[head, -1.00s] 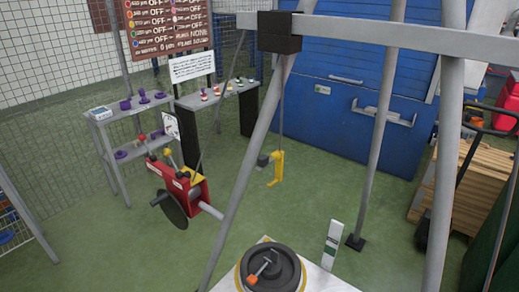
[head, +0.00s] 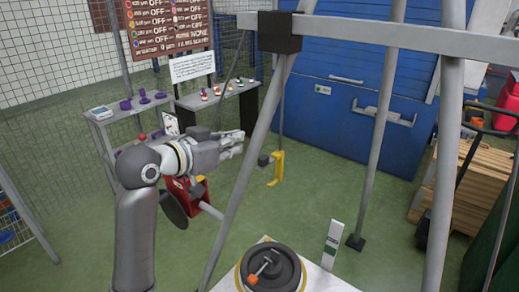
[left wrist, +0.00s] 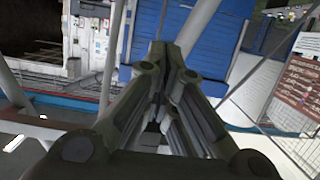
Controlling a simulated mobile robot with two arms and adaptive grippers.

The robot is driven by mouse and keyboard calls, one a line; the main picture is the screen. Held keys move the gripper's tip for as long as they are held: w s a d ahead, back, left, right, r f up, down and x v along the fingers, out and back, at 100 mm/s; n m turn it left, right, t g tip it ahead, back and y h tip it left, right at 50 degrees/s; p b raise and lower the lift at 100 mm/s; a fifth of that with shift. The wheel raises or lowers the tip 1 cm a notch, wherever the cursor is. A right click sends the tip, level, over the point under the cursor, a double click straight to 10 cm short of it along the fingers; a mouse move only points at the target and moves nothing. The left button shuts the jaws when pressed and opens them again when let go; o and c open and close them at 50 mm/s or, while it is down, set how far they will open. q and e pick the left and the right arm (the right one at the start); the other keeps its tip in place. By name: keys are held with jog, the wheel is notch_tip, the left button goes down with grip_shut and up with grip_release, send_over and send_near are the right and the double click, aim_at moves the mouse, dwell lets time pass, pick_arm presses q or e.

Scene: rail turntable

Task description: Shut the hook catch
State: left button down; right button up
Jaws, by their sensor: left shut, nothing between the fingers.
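A yellow hook (head: 278,168) hangs on a thin line below the frame's top beam, with a small dark block (head: 263,160) at its left side. Its catch is too small to tell apart. My left gripper (head: 238,143) is shut and empty, left of the hook and higher in the picture, apart from it. In the left wrist view its fingers (left wrist: 166,55) lie together, and I cannot make out the hook there. My right gripper is not in view.
A grey leg (head: 240,168) of the frame slants between my left gripper and the hook. A red winch (head: 181,190) is partly hidden behind my left arm. A black round turntable (head: 270,270) with an orange-tipped lever stands in front. Green floor is free around the hook.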

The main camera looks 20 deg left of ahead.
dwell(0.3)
pick_arm(q)
jog(key=p, duration=0.4)
send_over(259, 168)
notch_tip(259, 168, down, 6)
jog(key=shift+d+r, duration=0.1)
jog(key=shift+r, duration=0.1)
jog(key=shift+f, duration=0.4)
jog(key=shift+f, duration=0.1)
